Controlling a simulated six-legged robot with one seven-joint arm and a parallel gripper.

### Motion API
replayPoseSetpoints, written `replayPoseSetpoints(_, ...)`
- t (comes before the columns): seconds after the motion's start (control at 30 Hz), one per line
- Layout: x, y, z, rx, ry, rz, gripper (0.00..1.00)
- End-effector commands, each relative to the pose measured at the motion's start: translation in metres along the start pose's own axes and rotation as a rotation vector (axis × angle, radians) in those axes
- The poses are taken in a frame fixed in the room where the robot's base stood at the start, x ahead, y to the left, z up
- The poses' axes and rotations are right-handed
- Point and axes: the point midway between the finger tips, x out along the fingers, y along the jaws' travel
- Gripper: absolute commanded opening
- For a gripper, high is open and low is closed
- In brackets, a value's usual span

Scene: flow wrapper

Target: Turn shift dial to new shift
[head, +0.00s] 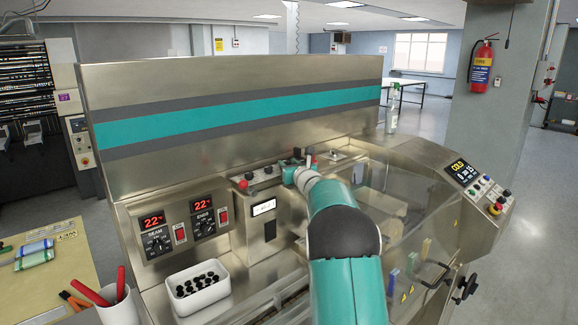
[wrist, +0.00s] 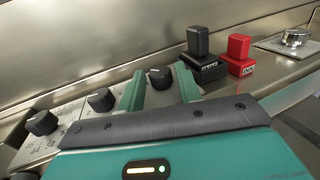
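In the wrist view, three black dials sit in a slanting row on a pale marked panel: a left dial (wrist: 40,122), a middle dial (wrist: 101,100) and a right dial (wrist: 160,77). Their markings are too small to read, so I cannot tell which is the shift dial. My gripper (wrist: 160,88) is open, its teal fingers on either side of the right dial with gaps showing. I cannot tell how far above the panel the fingertips are.
A black block (wrist: 200,50) and a red block (wrist: 239,55) stand right of the right dial. The steel back wall (head: 240,105) rises close behind. A white tray of black pieces (head: 198,286) and a cup with red-handled items (head: 116,305) stand at front left.

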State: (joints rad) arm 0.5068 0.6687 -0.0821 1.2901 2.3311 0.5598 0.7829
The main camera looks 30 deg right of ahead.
Motion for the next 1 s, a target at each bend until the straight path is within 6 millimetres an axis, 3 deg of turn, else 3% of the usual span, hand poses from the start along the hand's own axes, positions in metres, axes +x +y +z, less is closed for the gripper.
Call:
replayPoseSetpoints(0.1, -0.0002, 0.0001, -0.0001, 0.0, 0.0, 0.0, 0.34)
replayPoseSetpoints(0.3, -0.0003, 0.0002, -0.0001, 0.0, 0.0, 0.0, 0.02)
replayPoseSetpoints(1.0, -0.0002, 0.0039, 0.0011, -0.001, -0.002, -0.128, 0.02)
